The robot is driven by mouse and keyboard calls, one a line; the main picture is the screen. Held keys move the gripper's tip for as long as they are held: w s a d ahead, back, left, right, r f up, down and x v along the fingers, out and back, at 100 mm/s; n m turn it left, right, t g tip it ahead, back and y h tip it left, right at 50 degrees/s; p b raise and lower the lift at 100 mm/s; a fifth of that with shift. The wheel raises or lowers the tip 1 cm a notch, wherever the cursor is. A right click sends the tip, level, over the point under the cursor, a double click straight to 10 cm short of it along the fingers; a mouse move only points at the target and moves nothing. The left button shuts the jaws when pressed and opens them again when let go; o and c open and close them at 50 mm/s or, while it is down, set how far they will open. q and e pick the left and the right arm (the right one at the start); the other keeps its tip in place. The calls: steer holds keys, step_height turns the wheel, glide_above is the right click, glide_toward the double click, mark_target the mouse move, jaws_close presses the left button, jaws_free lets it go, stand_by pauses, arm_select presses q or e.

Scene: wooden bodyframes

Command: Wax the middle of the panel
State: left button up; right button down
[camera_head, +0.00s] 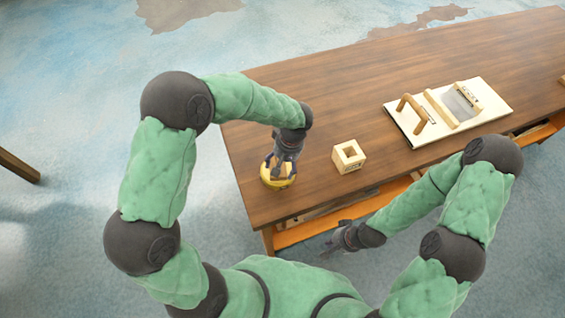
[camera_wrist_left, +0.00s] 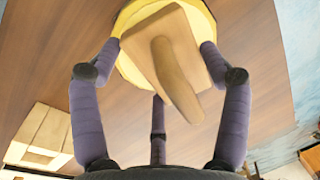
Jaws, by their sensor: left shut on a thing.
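My left gripper (camera_head: 282,164) is at the table's near left end. Its fingers are closed around a round yellow pad with a square wooden block and a curved wooden handle; I call it the waxing tool (camera_head: 277,181). In the left wrist view the waxing tool (camera_wrist_left: 178,62) sits between the fingers, over the brown table top. I cannot tell whether it touches the table. My right gripper (camera_head: 327,251) is empty below the table's front edge, fingers apart.
A small hollow wooden block (camera_head: 348,156) stands on the brown wooden table (camera_head: 330,90), between the left gripper and the panel. The far part of the table top is clear. An orange shelf edge (camera_head: 310,229) runs under the table front.

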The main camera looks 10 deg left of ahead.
mark_target(283, 165)
arm_select(q)
steer(key=shift+w+r+p, duration=0.1)
steer(key=shift+r+p, duration=1.65)
steer(key=shift+r, duration=1.45)
